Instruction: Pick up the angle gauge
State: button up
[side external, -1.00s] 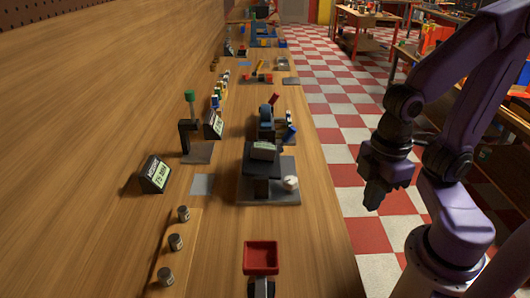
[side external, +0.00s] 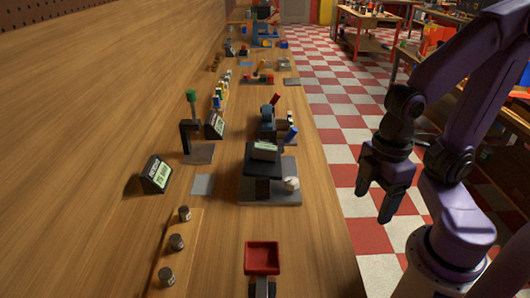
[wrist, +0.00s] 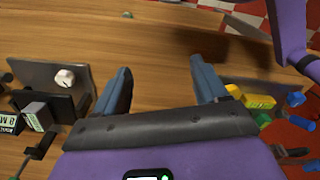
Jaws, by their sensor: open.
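A small dark box with a pale display (side external: 264,150) lies on a black stand (side external: 262,165) in the middle of the bench in the side view; it looks like the angle gauge, though I cannot be certain. In the wrist view a grey box with a pale display (wrist: 38,115) shows at the left, apparently the same thing. My gripper (side external: 375,201) is open and empty, off to the right of the stand and beyond the bench edge in the side picture. In the wrist view its two fingers (wrist: 160,65) are wide apart over bare wood.
The stand's grey base plate (side external: 285,193) carries a white knob (side external: 291,184). A red tray (side external: 262,257) stands at the near end. Black display signs (side external: 157,175) and several small canisters (side external: 177,242) line the left. Yellow and other coloured blocks (wrist: 258,101) lie right in the wrist view.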

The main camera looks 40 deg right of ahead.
jog(key=w+a+r+m, duration=0.1)
jog(key=w+a+r, duration=0.1)
jog(key=w, duration=0.3)
jog(key=w+a+r, duration=0.2)
jog(key=w, duration=0.2)
notch_tip(320, 180, up, 6)
jog(key=m, duration=0.3)
send_over(264, 145)
notch_tip(264, 145, down, 17)
jog(key=shift+f, duration=0.1)
jog(key=c, duration=1.3)
jog(key=shift+o, duration=0.2)
